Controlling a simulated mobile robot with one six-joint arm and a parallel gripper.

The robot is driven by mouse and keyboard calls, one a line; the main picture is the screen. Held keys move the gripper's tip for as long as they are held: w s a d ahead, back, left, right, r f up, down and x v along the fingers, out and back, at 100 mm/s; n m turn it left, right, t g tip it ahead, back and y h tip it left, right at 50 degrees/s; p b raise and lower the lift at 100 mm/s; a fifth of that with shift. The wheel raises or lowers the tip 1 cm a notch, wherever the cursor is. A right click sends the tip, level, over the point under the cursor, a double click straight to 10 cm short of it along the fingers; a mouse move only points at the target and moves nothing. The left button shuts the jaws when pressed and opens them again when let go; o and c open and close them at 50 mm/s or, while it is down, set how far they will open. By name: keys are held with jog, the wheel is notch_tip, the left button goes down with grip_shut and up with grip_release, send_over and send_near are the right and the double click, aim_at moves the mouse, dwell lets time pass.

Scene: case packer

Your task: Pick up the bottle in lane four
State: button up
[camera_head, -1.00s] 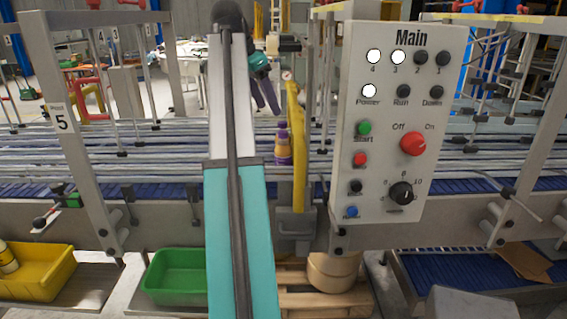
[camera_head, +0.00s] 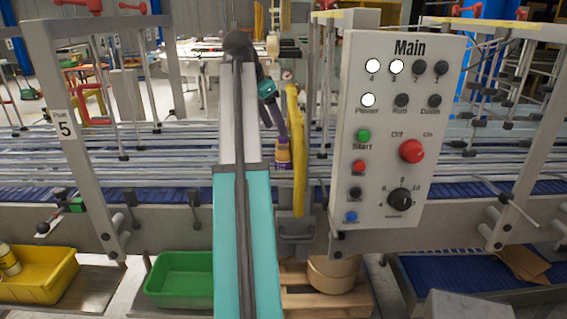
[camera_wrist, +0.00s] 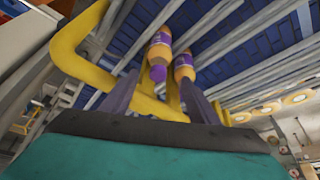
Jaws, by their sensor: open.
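A bottle with an orange body and purple label (camera_head: 284,156) stands on the conveyor behind the yellow rail in the head view. In the wrist view two such bottles show: one (camera_wrist: 158,52) with a purple cap lies between the finger lines, and another (camera_wrist: 184,66) is close by on the right, near the right finger. My gripper (camera_head: 281,136) is open and empty, its grey-purple fingers just above the bottle in the head view. It also shows in the wrist view (camera_wrist: 160,88). The lane numbers cannot be read here.
A bent yellow rail (camera_head: 297,150) stands right beside the gripper and crosses under the fingers in the wrist view. The Main control panel (camera_head: 397,130) is to the right. Metal guide rails (camera_head: 130,150) run across the conveyor. Green (camera_head: 185,282) and yellow (camera_head: 45,280) bins sit below left.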

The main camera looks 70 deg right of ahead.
aim_at(279, 138)
jog(key=shift+p+x, duration=1.1)
jog(key=shift+x, duration=0.05)
jog(key=shift+p+x, duration=0.55)
jog(key=shift+x, duration=0.85)
grip_shut()
